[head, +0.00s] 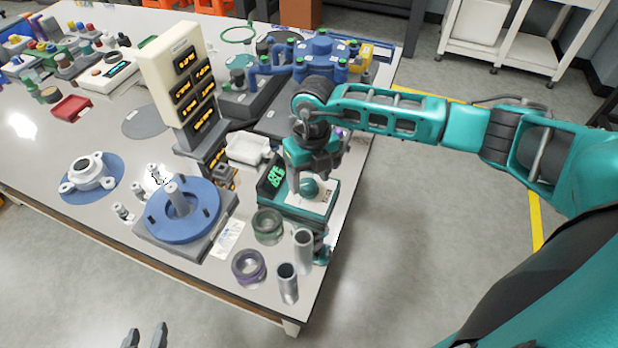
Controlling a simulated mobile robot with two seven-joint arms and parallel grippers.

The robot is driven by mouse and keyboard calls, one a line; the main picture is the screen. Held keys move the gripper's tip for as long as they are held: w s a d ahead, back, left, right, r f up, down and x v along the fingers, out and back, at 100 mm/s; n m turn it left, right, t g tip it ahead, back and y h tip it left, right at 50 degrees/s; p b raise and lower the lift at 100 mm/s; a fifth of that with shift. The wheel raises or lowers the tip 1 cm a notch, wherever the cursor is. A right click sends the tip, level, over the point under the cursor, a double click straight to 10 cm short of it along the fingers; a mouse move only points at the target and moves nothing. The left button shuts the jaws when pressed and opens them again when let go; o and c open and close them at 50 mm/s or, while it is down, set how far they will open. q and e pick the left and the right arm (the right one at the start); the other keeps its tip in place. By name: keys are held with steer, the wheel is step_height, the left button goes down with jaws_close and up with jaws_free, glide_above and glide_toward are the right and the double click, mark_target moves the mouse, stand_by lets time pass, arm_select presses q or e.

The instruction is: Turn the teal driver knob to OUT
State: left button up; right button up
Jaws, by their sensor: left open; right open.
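The teal driver box (294,208) stands near the right edge of the table, with a lit green display (276,176) on its left side. The round teal knob (309,188) is on its pale top panel. My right gripper (307,184) points down from above at the knob, open. A finger shows to the left of the knob; I cannot tell whether the fingers touch it. The panel's markings, including OUT, are too small to read. My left gripper (145,337) is open and empty at the bottom edge, below the table's front edge.
A blue round flange fixture (205,215) stands left of the driver box. Green (267,225) and purple (248,265) rings and grey cylinders (303,250) stand in front of it. A tall display panel (160,70) and a blue multi-arm fixture (318,47) stand behind.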

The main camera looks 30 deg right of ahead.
steer(key=shift+f, duration=0.6)
steer(key=c, duration=1.1)
